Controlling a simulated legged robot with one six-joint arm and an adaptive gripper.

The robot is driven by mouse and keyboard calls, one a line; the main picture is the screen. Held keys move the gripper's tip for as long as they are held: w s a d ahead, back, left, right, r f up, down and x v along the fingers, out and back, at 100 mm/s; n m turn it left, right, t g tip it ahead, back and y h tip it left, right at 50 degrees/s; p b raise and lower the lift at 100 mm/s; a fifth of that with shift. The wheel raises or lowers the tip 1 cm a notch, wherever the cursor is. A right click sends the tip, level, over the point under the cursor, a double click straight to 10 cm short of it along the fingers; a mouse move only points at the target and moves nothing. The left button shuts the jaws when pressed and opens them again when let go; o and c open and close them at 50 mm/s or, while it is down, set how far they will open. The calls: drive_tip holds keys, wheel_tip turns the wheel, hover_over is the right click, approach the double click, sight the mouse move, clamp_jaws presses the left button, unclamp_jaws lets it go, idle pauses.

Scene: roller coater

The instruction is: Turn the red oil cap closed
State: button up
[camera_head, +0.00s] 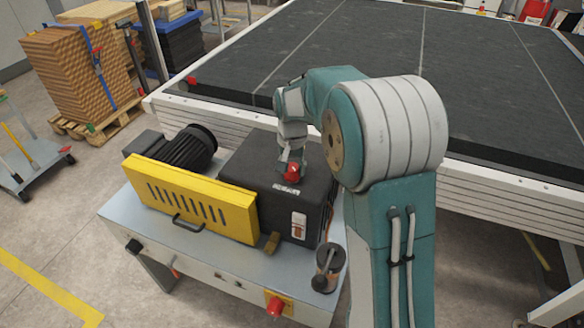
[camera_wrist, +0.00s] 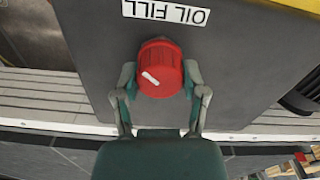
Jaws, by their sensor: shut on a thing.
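The red oil cap (camera_wrist: 160,68) sits on the dark gearbox housing next to a white OIL FILL label (camera_wrist: 166,11). A slanted white mark shows on its top. My gripper (camera_wrist: 158,78) has one finger on each side of the cap and is shut on it in the wrist view. In the head view the cap (camera_head: 292,173) shows on top of the black box (camera_head: 250,180), with my gripper (camera_head: 291,164) reaching down to it from behind. The arm hides part of the box's right side.
A yellow guard (camera_head: 190,199) and a dark motor (camera_head: 190,147) stand left of the box on a grey bench. A small can (camera_head: 329,268) stands at the bench's right front. A large conveyor bed (camera_head: 370,50) lies behind. A loaded pallet (camera_head: 75,75) stands at the back left.

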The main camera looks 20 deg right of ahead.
sight(290, 166)
drive_tip(key=m, duration=0.4)
drive_tip(key=shift+m, duration=2.8)
drive_tip(key=o, duration=1.1)
drive_tip(key=shift+a, duration=0.1)
drive_tip(key=shift+o, duration=0.2)
wheel_tip(290, 166, up, 12)
